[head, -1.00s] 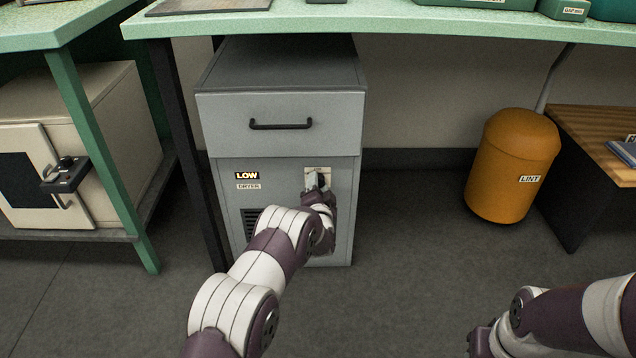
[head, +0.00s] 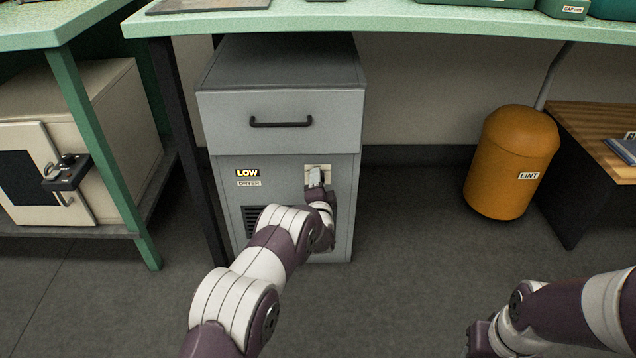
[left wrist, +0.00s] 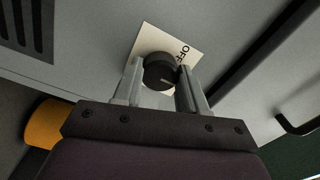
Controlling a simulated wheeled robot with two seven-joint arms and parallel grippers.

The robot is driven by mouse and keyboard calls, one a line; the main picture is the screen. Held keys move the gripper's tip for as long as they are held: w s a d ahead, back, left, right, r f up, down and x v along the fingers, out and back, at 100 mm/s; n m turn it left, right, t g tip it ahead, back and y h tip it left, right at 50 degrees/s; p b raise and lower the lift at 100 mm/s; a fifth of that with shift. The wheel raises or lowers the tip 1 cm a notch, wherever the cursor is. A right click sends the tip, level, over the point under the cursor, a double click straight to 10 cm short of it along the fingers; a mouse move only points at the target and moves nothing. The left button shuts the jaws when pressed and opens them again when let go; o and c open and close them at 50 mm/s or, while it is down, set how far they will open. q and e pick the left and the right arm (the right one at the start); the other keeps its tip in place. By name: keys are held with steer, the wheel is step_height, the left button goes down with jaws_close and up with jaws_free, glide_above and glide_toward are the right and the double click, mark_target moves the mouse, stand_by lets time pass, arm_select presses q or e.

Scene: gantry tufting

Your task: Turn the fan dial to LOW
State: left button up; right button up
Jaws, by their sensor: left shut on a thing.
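The fan dial (left wrist: 159,72) is a round dark knob with a pale pointer line, on a cream plate (head: 318,168) marked OFF, on the lower front of the grey dryer cabinet (head: 285,180). In the left wrist view my left gripper (left wrist: 160,84) has one finger on each side of the dial and is shut on it. In the head view the left gripper (head: 316,178) covers most of the dial. A lit sign (head: 247,173) left of the dial reads LOW, above a DRYER label. My right arm shows at the lower right; its fingers cannot be made out.
A drawer with a black handle (head: 281,123) sits above the dial panel. A green bench top (head: 400,20) overhangs the cabinet. An orange LINT bin (head: 510,160) stands to the right. The floor between them is clear.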

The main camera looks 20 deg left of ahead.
arm_select(q)
steer(key=shift+f, duration=0.1)
steer(key=o, duration=1.1)
steer(key=shift+c, duration=0.2)
steer(key=p+v, duration=0.6)
steer(key=v, duration=0.6)
steer(key=shift+s+p, duration=0.35)
steer(key=shift+s, duration=0.05)
steer(key=shift+d, duration=0.1)
